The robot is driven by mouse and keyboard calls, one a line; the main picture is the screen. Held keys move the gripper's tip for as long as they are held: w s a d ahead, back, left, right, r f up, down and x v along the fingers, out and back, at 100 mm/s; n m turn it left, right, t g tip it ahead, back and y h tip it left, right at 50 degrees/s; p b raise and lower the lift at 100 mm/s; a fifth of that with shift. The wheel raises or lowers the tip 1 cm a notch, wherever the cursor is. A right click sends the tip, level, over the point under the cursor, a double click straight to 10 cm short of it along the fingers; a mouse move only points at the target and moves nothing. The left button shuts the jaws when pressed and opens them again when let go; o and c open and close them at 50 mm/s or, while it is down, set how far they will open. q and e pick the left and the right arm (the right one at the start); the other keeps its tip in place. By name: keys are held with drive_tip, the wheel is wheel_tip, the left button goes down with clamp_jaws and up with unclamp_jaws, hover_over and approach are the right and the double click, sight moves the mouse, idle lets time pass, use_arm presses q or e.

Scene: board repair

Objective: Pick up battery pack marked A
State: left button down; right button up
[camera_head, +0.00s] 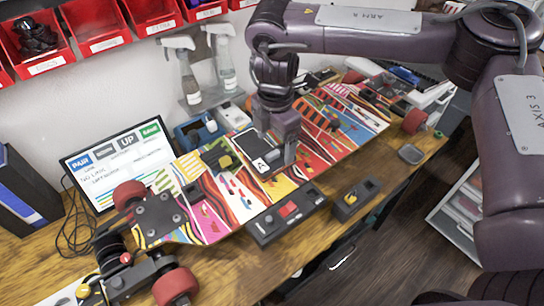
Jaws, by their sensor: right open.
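The battery pack marked A (267,163) is a dark block with a white label bearing the letter A. It sits on the colourful skateboard deck (205,213), near its middle. My right gripper (277,150) reaches down from above, right at the pack. Its jaws are open, and one finger shows at the pack's right side. The gripper hides part of the pack, and I cannot tell whether the fingers touch it. My left gripper does not show.
Red wheels (176,286) and a truck sit at the deck's left end. A monitor (120,163), spray bottles (184,75) and a blue case (193,133) stand behind. A black switch box (286,213) and a small box (356,200) lie in front. Red bins (97,30) hang above.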

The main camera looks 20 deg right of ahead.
sight(273, 152)
drive_tip(key=f, duration=0.2)
drive_tip(key=f+p, duration=0.1)
drive_tip(key=shift+w+f, duration=0.25)
drive_tip(key=shift+f, duration=0.1)
drive_tip(key=shift+w+f, duration=0.1)
drive_tip(key=shift+f, duration=0.8)
drive_tip(key=shift+a, duration=0.1)
drive_tip(key=c, duration=1)
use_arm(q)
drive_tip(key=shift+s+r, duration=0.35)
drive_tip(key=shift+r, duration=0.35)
use_arm(e)
drive_tip(key=shift+r, duration=0.1)
drive_tip(key=c, duration=0.5)
